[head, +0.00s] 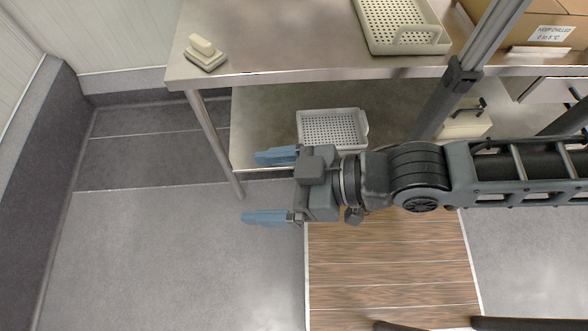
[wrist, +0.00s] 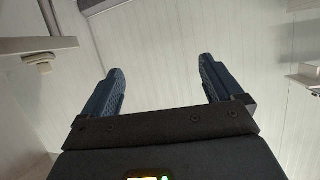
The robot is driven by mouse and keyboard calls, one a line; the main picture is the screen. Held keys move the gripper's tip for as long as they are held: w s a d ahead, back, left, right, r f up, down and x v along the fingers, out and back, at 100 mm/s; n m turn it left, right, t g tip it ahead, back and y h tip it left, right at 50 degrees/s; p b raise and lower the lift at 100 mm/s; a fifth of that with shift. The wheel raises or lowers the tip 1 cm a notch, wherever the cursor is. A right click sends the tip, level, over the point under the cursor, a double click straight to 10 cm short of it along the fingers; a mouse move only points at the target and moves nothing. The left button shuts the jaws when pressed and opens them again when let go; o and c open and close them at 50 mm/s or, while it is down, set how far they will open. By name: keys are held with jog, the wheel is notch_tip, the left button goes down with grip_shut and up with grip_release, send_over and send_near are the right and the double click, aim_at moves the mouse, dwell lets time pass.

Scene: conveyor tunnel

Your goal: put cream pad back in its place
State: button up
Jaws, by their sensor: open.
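The cream pad (head: 205,54) is a small block with a raised grip on top and a darker base. It rests on the left end of the steel table (head: 290,66), near the front edge, in the head view. My gripper (head: 250,187) is open with nothing between its blue fingers. It points left, in front of and lower in the picture than the table, apart from the pad. The open fingers also show in the wrist view (wrist: 160,80), facing a pale panelled wall.
A cream perforated basket (head: 400,48) stands on the table, with a cardboard box (head: 535,28) at right. Another pale basket (head: 333,147) sits on the lower shelf behind my gripper. A table leg (head: 215,145) stands near the fingers. Grey floor (head: 170,260) is clear at left.

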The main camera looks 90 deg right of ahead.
jog(key=shift+n+t+y, duration=0.5)
jog(key=shift+n+y, duration=0.2)
jog(key=shift+n, duration=0.1)
jog(key=s+r, duration=0.4)
jog(key=shift+a, duration=0.25)
jog(key=shift+c, duration=0.2)
